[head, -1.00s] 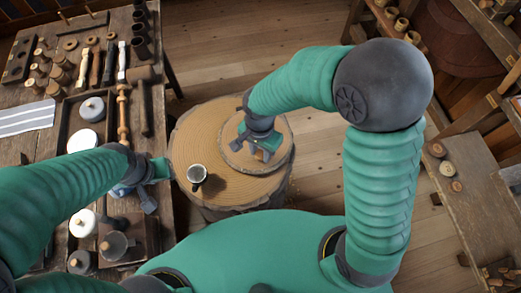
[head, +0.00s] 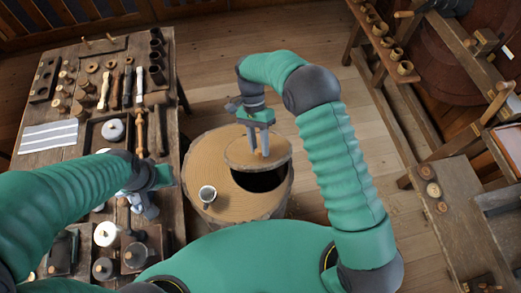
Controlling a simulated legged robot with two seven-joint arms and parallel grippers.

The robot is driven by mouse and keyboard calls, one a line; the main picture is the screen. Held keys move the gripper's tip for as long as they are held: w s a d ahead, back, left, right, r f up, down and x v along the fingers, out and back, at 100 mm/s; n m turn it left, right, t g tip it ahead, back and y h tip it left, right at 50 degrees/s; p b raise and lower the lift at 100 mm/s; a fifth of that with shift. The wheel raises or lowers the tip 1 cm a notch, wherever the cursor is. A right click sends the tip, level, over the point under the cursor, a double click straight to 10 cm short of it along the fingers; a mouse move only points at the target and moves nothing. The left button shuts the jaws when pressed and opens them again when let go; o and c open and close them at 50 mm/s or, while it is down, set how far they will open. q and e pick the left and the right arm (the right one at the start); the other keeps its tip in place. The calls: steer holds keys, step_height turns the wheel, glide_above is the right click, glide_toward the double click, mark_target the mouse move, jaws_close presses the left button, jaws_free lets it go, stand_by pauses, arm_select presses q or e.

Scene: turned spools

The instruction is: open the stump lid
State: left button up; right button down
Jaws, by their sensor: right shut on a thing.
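The stump (head: 222,205) stands on the floor in front of me. Its round wooden lid (head: 239,152) is off the dark hollow (head: 262,180), raised or shifted toward the far side, so the near part of the opening shows. My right gripper (head: 259,150) is above the lid, shut on its small wooden handle, which is mostly hidden between the fingers. My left gripper (head: 148,208) is over the right edge of the bench; its fingers are too small and partly hidden to judge.
The wooden bench (head: 60,140) on the left is crowded with tools, spools and white-topped jars. Another bench (head: 455,195) stands at the right. Bare floor lies behind the stump.

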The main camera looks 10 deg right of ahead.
steer(key=shift+w+r, duration=0.15)
steer(key=shift+w, duration=0.15)
steer(key=c, duration=1.4)
jaws_free()
steer(key=o, duration=0.3)
steer(key=shift+o, duration=0.2)
